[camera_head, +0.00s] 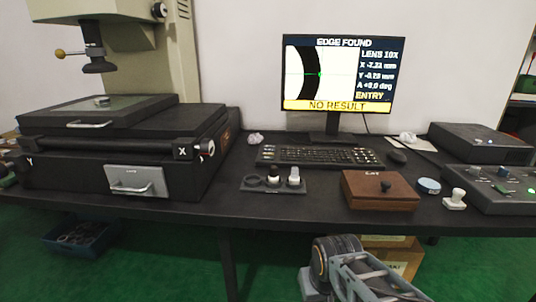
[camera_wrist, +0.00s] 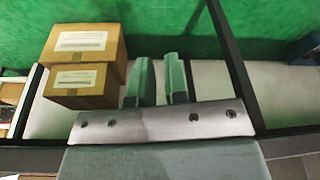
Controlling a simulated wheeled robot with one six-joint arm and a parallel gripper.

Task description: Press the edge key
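The control box (camera_head: 492,187) stands at the right end of the dark bench, with knobs and a green-lit button (camera_head: 531,190) on its top. The key labels are too small to read, so I cannot tell which one is the edge key. The monitor (camera_head: 337,75) reads "EDGE FOUND", "ENTRY" and "NO RESULT". My gripper (camera_wrist: 162,78) shows in the wrist view with its two fingers apart and nothing between them. It points toward the green floor and boxes. In the head view my arm is low in front of the bench, and its fingers are not visible.
The measuring microscope (camera_head: 120,150) fills the left. Cardboard boxes (camera_wrist: 85,50) are below the bench.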

